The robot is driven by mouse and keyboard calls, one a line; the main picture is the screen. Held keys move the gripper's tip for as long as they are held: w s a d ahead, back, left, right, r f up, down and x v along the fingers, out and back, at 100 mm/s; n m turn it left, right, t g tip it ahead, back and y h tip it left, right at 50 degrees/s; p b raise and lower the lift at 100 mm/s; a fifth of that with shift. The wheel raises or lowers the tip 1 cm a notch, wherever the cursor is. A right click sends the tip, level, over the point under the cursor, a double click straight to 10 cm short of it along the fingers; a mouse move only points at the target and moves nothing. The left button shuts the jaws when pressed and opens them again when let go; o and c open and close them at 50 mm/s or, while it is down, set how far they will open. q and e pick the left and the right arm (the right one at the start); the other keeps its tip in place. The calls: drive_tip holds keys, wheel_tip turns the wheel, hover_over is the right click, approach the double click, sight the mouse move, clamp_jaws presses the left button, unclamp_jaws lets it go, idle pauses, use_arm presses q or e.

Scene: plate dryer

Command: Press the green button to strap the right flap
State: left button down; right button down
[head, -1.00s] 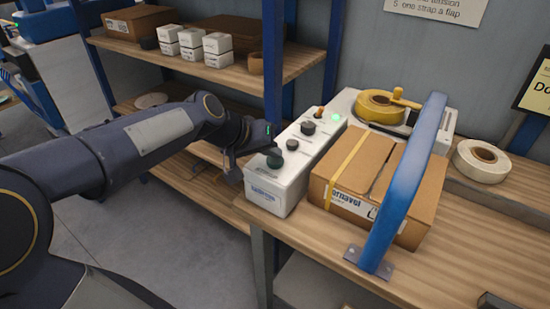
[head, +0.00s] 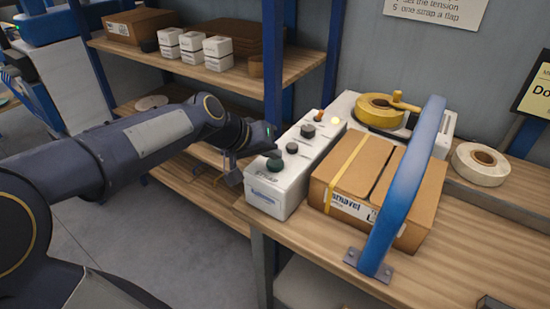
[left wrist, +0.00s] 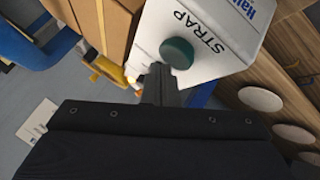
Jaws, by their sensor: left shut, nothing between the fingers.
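The dark green button (head: 275,165) sits on the near end of the white control box (head: 268,196). It also shows in the left wrist view (left wrist: 177,53), beside the word STRAP. My left gripper (head: 271,154) is shut and empty. Its tip (left wrist: 159,72) is right at the button's edge; I cannot tell whether it touches. The brown carton (head: 333,204) stands right of the control box, with a yellow strap (head: 347,165) over its left part. Its right flap (head: 405,172) lies closed with no strap visible over it. My right gripper is out of view.
A blue arch (head: 403,190) stands over the carton's right part, bolted to the wooden bench (head: 470,240). A yellow reel (head: 380,107) sits behind the carton and a pale tape roll (head: 480,164) to the right. Shelves with small white boxes (head: 218,50) stand behind my left arm.

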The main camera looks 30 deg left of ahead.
sight(271, 164)
use_arm(q)
drive_tip(key=shift+r, duration=0.4)
wheel_tip(271, 164, up, 5)
drive_tip(key=p, duration=0.4)
idle(0.8)
drive_tip(key=s+d+f+m+g, duration=0.1)
drive_tip(key=s+d+f, duration=0.1)
drive_tip(key=s, duration=0.5)
drive_tip(key=s+d+f+m+g, duration=0.1)
drive_tip(key=s+d+f, duration=0.2)
drive_tip(key=s, duration=0.4)
drive_tip(key=s+d+f, duration=0.2)
drive_tip(key=s+f, duration=0.3)
drive_tip(key=s, duration=0.2)
drive_tip(key=shift+d+m+g, duration=0.3)
drive_tip(key=shift+m+g, duration=0.1)
